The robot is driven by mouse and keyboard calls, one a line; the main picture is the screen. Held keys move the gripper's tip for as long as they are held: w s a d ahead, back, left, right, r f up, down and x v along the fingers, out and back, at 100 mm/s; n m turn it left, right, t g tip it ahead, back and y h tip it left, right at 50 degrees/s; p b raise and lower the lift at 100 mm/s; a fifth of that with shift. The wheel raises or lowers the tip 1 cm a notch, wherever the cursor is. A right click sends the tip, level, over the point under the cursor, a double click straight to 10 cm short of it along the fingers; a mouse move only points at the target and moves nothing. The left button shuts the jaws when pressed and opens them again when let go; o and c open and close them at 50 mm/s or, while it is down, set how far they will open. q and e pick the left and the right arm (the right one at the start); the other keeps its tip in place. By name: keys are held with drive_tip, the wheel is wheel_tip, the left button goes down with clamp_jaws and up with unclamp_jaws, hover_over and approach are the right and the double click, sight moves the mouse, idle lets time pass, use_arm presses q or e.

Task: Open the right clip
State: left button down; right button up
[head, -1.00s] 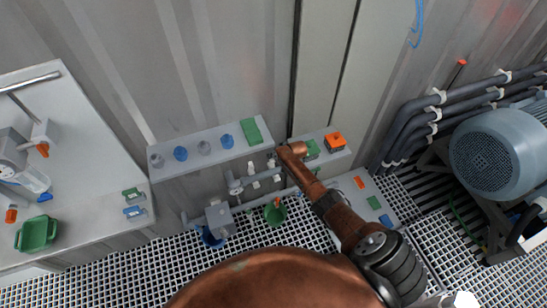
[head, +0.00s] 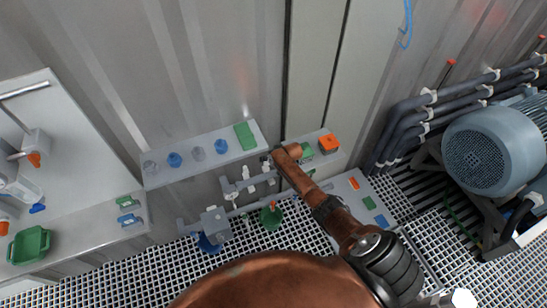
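A grey pipe fitting with small pale parts (head: 248,182) sits below the wall shelf, left of my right arm. The right clip is too small for me to pick out with certainty among these parts. My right arm comes in from the bottom right, and its copper end link lies beside the fitting, over the right end of the shelf area. Small dark and pale bits (head: 266,163) show just left of that link; I cannot tell if they are gripper fingers or clip. The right gripper's opening is hidden. My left gripper is not in view.
A shelf (head: 160,180) holds several blue and grey caps and a green block (head: 245,136). An orange box (head: 329,144) stands right of my arm. A green funnel-like cup (head: 271,217) is below. A big motor (head: 490,150) and pipes stand at the right.

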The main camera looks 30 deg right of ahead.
drive_tip(key=a+v, duration=0.1)
drive_tip(key=v, duration=0.9)
drive_tip(key=shift+d+r, duration=0.25)
drive_tip(key=shift+d, duration=0.2)
drive_tip(key=shift+s, duration=0.15)
